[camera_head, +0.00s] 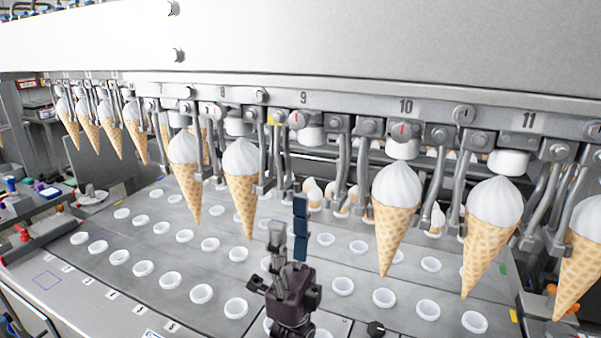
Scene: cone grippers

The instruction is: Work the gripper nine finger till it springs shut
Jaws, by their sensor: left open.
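Gripper nine (340,168) hangs from the rail under the label "9" (303,98). Its grey metal fingers hold no cone, and the space between them looks spread. A white nozzle (310,135) shows above, with a red mark and a yellow part beside it. My left gripper (288,218) points up from the bottom centre, below gripper nine. Its two fingers are apart with nothing between them. It looks apart from gripper nine's fingers, though the depth gap is hard to tell. My right gripper is not in view.
Ice-cream cones hang on both sides, the nearest at left (241,180) and right (397,205). Below is a metal deck with rows of white-rimmed holes (171,280). A side bench with small items stands left.

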